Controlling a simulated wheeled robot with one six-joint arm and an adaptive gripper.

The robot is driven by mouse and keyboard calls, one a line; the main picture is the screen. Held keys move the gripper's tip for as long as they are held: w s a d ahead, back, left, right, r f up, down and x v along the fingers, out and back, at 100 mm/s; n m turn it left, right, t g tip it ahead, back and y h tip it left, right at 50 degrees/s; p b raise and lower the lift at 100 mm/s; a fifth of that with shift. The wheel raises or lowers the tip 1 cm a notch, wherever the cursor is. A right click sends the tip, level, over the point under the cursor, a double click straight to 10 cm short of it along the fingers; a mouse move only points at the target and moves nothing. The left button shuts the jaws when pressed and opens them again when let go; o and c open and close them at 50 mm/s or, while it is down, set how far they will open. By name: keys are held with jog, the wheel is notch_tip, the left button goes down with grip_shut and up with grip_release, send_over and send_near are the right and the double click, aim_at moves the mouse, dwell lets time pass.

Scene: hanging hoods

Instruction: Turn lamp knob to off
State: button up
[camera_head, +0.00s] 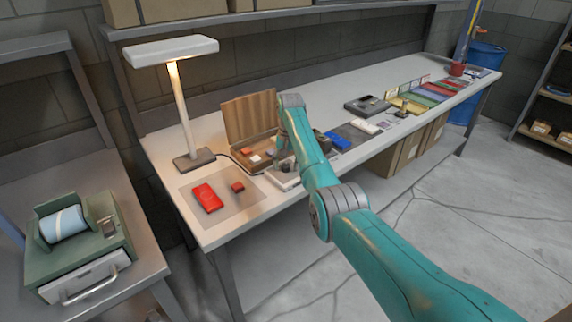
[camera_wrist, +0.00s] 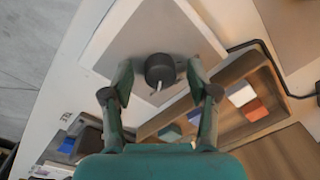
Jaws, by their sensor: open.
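The lamp (camera_head: 172,50) stands at the left end of the long bench, and a warm glow shows under its head. The dark round knob (camera_wrist: 160,72), with a pale pointer mark, sits on a light box (camera_wrist: 125,40) in the wrist view. The box also shows in the head view (camera_head: 283,182), partly hidden by my arm. My gripper (camera_wrist: 160,75) is open, its two fingertips on either side of the knob with a gap on each side. In the head view, my gripper is mostly hidden and the knob cannot be made out clearly.
An open wooden case (camera_head: 250,118) with small blocks lies beside the box. A dark cable (camera_wrist: 262,48) runs near it. A red item (camera_head: 207,198) lies on a mat at the front left. Several items line the bench to the right.

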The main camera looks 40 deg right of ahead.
jog(key=shift+c, duration=0.2)
grip_shut()
jog(key=shift+n, duration=0.4)
jog(key=n, duration=0.4)
jog(key=shift+d+n, duration=0.1)
jog(key=shift+n, duration=0.3)
jog(key=n, duration=0.5)
jog(key=shift+g, duration=0.3)
jog(key=n, duration=0.6)
jog(key=shift+d, duration=0.1)
jog(key=n, duration=0.5)
jog(key=shift+w, duration=0.15)
jog(key=shift+n, duration=0.3)
